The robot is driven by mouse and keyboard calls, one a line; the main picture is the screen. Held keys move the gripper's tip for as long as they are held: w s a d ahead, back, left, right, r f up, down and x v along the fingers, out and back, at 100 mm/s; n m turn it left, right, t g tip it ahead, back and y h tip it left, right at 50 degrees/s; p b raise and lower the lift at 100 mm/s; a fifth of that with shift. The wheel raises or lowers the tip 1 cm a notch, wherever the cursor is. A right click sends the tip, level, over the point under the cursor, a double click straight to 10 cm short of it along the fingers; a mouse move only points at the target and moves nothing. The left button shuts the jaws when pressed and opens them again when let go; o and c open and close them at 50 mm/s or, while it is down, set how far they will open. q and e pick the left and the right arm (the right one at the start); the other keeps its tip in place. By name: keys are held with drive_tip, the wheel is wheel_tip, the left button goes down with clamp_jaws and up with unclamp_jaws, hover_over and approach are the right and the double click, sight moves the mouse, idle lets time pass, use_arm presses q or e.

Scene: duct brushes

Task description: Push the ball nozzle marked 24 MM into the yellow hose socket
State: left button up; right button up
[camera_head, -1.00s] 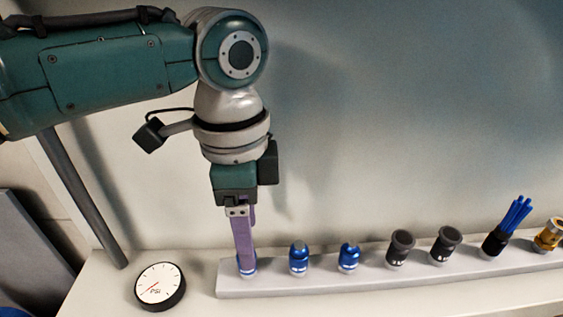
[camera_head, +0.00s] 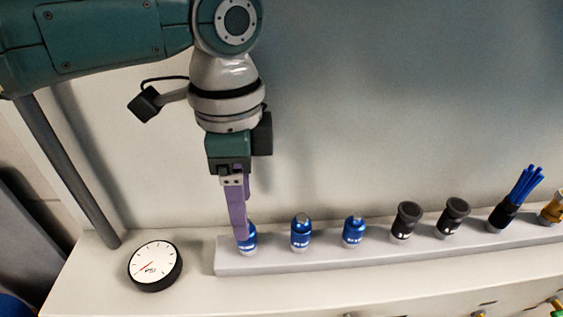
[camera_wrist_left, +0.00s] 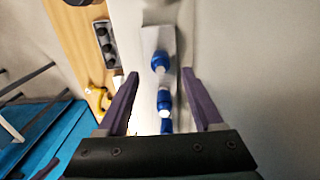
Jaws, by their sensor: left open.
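Several blue nozzles stand upright in a pale grey rack (camera_head: 290,262). The leftmost blue nozzle (camera_head: 250,240) is partly covered by my left gripper. The second (camera_head: 301,234) and third (camera_head: 353,231) stand to its right. Their markings are too small to read, so I cannot tell which is 24 MM. My left gripper (camera_head: 240,236) points down beside the leftmost nozzle, its purple fingers open. In the left wrist view blue nozzles (camera_wrist_left: 161,63) show in line between the spread fingers (camera_wrist_left: 160,75). I cannot make out the yellow hose socket for certain. My right gripper is not in view.
A round white dial gauge (camera_head: 155,266) lies left of the rack. Black nozzles (camera_head: 405,221), a blue-bristled brush (camera_head: 525,185) and a brass-coloured fitting (camera_head: 553,208) stand further right. A pale wall rises close behind. Small fittings show at the bottom right edge.

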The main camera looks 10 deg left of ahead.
use_arm(q)
wheel_tip(320, 180, down, 6)
drive_tip(key=b, duration=0.3)
drive_tip(key=shift+b, duration=0.4)
drive_tip(key=shift+r+p, duration=0.1)
drive_tip(key=shift+p, duration=0.25)
idle(0.6)
clamp_jaws()
idle(0.6)
drive_tip(key=shift+r, duration=0.1)
idle(0.9)
drive_tip(key=shift+r+p, duration=2.9)
drive_tip(key=shift+p, duration=0.3)
